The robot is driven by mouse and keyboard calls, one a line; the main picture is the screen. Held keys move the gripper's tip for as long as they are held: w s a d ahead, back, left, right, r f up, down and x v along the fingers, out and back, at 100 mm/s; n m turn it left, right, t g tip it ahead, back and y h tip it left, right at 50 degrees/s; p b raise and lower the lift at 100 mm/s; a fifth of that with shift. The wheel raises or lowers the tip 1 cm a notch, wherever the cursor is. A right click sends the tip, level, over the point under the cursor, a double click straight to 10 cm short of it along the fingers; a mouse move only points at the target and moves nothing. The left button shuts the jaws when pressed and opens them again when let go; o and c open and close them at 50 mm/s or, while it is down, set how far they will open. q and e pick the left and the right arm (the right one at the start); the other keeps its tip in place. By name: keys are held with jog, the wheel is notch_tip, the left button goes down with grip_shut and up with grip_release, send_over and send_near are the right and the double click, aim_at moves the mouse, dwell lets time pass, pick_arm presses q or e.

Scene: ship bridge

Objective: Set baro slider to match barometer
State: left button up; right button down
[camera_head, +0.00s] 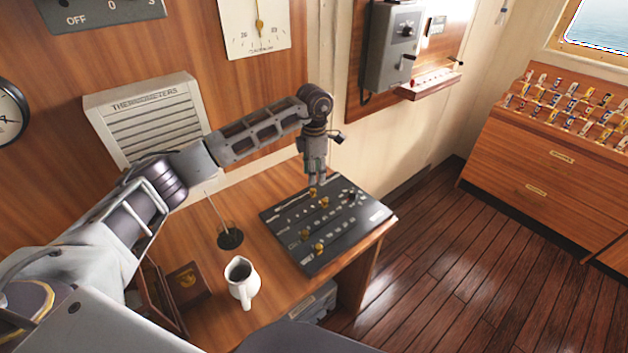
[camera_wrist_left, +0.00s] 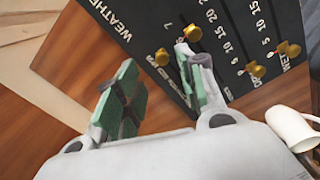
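The black slider panel (camera_head: 345,225) lies on the wooden desk, with several gold knobs on it. My left gripper (camera_head: 317,182) points down over its back left part, close to a gold knob (camera_head: 313,191). In the left wrist view the fingers (camera_wrist_left: 156,62) are apart, with a gold knob (camera_wrist_left: 162,56) showing between their tips; I cannot tell whether they touch it. Another knob (camera_wrist_left: 193,33) shows just beyond the right finger. "WEATHER" is printed along the panel edge; the baro label is not readable. A round dial (camera_head: 10,115) is cut off at the left; its reading is unclear. My right gripper is not in view.
A thermometer case (camera_head: 150,115), a pointer gauge (camera_head: 255,30) and a grey box (camera_head: 392,48) are on the walls.

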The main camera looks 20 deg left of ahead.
pick_arm(q)
notch_tip(320, 180, up, 6)
dwell(0.4)
dwell(0.5)
